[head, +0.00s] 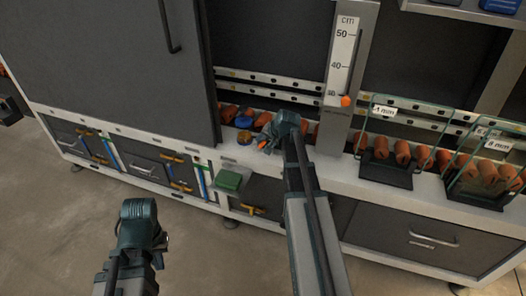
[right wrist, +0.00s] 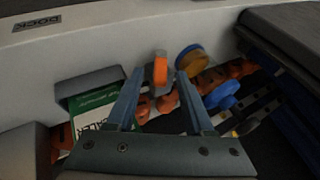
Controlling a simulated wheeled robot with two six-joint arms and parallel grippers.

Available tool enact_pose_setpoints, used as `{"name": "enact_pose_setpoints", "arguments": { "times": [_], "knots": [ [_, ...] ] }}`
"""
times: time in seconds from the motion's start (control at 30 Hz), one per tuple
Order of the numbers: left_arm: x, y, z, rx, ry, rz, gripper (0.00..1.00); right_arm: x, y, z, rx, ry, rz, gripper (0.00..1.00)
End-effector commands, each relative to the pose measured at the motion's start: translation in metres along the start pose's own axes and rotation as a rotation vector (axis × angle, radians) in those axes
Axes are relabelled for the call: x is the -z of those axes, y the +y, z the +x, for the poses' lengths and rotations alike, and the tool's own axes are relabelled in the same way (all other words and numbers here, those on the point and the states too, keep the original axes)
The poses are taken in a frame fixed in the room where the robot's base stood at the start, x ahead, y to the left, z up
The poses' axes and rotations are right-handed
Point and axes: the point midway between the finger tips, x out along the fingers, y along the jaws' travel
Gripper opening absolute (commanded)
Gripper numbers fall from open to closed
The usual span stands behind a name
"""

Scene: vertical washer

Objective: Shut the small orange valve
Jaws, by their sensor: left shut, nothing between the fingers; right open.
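The small orange valve shows in the right wrist view as an upright orange handle (right wrist: 160,69) on a grey body. It lies between the fingertips of my open right gripper (right wrist: 161,75); I cannot tell whether they touch it. In the head view my right gripper (head: 268,141) is at the washer's front ledge and largely hides the valve; a bit of orange shows by its fingers. My left gripper (head: 160,246) is shut and empty, low over the floor at the lower left, away from the washer.
A yellow-orange round knob (right wrist: 190,58) and a blue knob (right wrist: 223,95) sit close right of the valve. Orange rollers (right wrist: 167,100) line the machine.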

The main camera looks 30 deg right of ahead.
Motion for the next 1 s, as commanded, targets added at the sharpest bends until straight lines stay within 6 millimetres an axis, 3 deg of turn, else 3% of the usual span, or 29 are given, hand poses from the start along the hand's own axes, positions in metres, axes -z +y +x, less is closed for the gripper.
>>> {"name": "enact_pose_setpoints", "arguments": {
  "times": [0.03, 0.13, 0.5, 0.8, 1.0],
  "knots": [
    [0.001, 0.001, 0.013, 0.000, 0.000, 0.000, 0.00, -0.001, 0.002, 0.015, 0.000, 0.000, -0.001, 0.53],
    [0.001, 0.002, 0.020, 0.001, 0.000, 0.000, 0.00, -0.001, 0.001, 0.024, 0.000, 0.000, -0.001, 0.53],
    [0.001, 0.002, 0.022, 0.002, 0.000, 0.001, 0.00, 0.000, 0.000, 0.028, 0.000, 0.000, 0.000, 0.53],
    [0.001, 0.002, 0.022, 0.002, 0.000, 0.000, 0.00, 0.000, 0.000, 0.028, 0.000, 0.000, 0.000, 0.00],
    [0.001, 0.002, 0.022, 0.002, 0.000, 0.000, 0.00, 0.000, 0.000, 0.028, 0.000, 0.000, 0.000, 0.00]
  ]
}}
